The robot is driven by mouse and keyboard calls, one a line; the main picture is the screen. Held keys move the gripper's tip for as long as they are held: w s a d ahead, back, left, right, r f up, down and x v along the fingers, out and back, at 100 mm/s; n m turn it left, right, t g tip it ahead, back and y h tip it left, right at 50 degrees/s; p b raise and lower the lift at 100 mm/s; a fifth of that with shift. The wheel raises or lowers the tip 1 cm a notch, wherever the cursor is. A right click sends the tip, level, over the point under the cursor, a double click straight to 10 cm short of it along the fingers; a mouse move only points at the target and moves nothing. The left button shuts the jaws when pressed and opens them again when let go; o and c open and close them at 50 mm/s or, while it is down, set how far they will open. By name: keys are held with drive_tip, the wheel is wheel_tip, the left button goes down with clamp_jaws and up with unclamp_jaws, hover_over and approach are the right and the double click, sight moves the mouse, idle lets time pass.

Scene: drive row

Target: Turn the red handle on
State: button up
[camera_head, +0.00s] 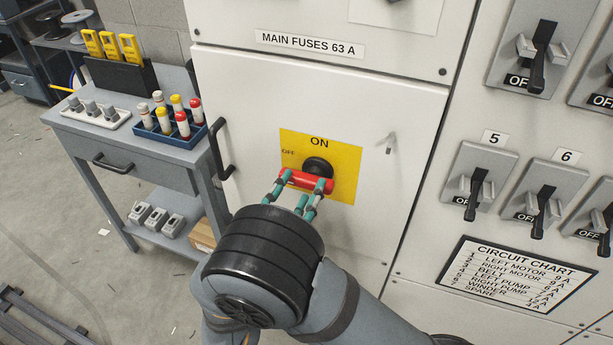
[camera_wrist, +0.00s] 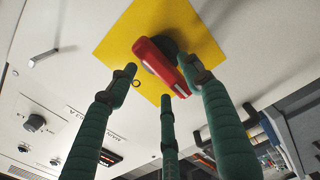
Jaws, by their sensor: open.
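The red handle (camera_head: 306,181) is on a round black hub (camera_head: 317,167) on a yellow plate (camera_head: 346,181), on a white cabinet door. The plate reads ON at the top and OFF at the left. The handle lies roughly level across the plate, its left end towards OFF. My gripper (camera_head: 302,193) is open in front of it, its green fingers spread around the handle. In the wrist view the red handle (camera_wrist: 160,66) shows between and beyond the fingertips (camera_wrist: 158,82). I cannot tell whether any finger touches it.
A black door pull (camera_head: 220,150) stands left of the plate, and a small latch (camera_head: 390,143) to its right. A grey workbench (camera_head: 125,140) with a blue rack of fuses (camera_head: 170,124) is at the left. Grey breaker switches (camera_head: 478,182) are at the right.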

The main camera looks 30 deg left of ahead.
sight(305, 183)
drive_tip(key=shift+w+a, duration=0.2)
drive_tip(key=shift+w, duration=0.65)
drive_tip(key=shift+w+a, duration=0.15)
drive_tip(key=shift+w, duration=0.7)
drive_tip(key=shift+c, duration=0.6)
drive_tip(key=c, duration=1.1)
drive_tip(key=shift+r, duration=0.1)
clamp_jaws()
